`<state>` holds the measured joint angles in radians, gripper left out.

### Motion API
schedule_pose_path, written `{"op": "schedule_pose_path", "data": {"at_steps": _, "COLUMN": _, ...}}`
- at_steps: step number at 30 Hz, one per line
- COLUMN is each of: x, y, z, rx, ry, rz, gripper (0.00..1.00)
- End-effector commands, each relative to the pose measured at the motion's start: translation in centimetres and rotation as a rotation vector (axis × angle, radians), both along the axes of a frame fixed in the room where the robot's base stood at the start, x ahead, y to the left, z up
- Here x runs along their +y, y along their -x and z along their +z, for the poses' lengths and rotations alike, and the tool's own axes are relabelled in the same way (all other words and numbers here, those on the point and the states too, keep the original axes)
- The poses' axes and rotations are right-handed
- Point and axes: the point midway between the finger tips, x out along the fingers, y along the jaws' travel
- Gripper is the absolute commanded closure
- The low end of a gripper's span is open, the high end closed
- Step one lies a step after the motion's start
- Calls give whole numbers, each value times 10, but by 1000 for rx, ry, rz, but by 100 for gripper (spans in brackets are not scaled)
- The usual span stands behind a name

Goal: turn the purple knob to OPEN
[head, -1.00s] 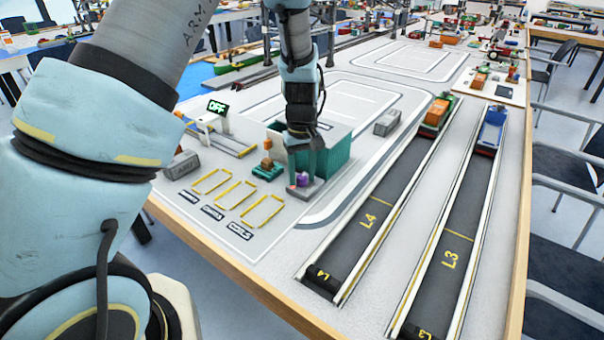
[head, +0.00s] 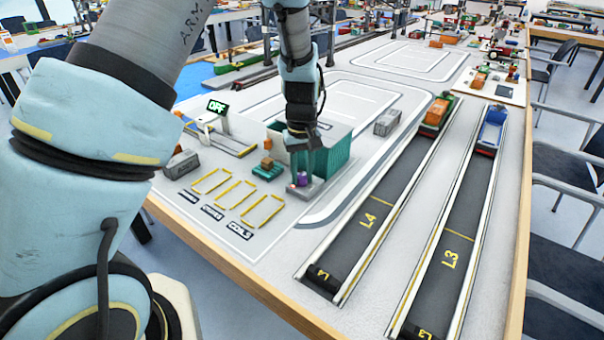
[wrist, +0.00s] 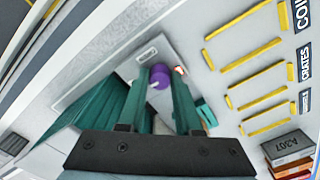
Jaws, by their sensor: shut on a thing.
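The purple knob (wrist: 159,76) sits on a light grey plate (wrist: 140,58) beside the green container box. My gripper (wrist: 163,78) points down at it, with one teal finger on each side, and it is shut on the knob. In the head view the purple knob (head: 302,179) shows small between the fingertips of my gripper (head: 303,178). A small red button or light (wrist: 179,70) lies beside the knob. The knob's pointer and its exact angle cannot be made out.
A green container (head: 339,155) stands right behind my gripper. A small teal cart with an orange block (head: 267,162) is to its left. Yellow-outlined bays (head: 263,211) lie in front left. Lanes L4 (head: 365,222) and L3 (head: 449,260) run at right.

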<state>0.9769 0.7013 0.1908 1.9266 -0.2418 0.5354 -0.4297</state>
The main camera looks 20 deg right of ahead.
Motion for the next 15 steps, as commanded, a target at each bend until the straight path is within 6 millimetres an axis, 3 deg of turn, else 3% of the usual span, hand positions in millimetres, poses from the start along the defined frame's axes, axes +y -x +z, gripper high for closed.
{"op": "schedule_pose_path", "data": {"at_steps": 15, "x": 1, "y": -1, "z": 0, "rx": 0, "ry": 1, "rz": -428, "gripper": 100}}
